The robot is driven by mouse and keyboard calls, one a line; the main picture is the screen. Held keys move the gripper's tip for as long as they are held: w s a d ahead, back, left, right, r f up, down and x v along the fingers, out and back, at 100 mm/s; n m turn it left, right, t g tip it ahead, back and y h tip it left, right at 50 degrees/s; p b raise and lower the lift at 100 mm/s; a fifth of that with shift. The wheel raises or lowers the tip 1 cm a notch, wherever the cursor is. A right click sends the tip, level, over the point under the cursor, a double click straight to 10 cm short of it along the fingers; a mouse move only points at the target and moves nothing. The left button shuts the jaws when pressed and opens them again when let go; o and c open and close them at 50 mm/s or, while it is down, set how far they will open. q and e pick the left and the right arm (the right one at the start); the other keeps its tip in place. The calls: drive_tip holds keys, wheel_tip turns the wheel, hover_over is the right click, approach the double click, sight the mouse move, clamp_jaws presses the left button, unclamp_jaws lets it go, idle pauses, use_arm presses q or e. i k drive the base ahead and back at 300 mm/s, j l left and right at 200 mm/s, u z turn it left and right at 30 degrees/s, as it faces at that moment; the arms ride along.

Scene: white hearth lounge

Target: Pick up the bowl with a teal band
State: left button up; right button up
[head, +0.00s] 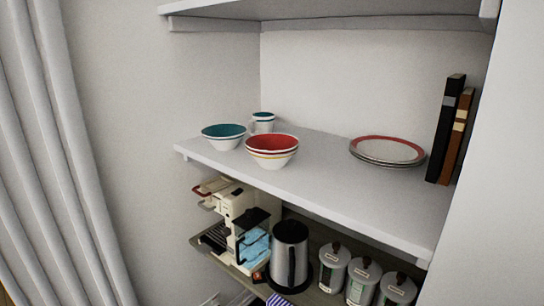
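The bowl with a teal band (224,137) is white outside with a teal inside. It stands upright near the left end of the white shelf (330,185). A white mug with a teal rim band (263,123) stands behind the two bowls. Neither of my grippers shows in the head view.
Plates with a red rim (388,150) lie towards the right, beside upright books (451,130). The shelf middle is clear. An upper shelf (330,10) hangs above. Below are a coffee machine (237,208), a kettle (289,255) and several canisters (362,280). A curtain (60,150) hangs left.

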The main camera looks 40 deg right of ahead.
sight(225, 138)
drive_tip(key=k+z, duration=0.1)
drive_tip(key=z, duration=1.2)
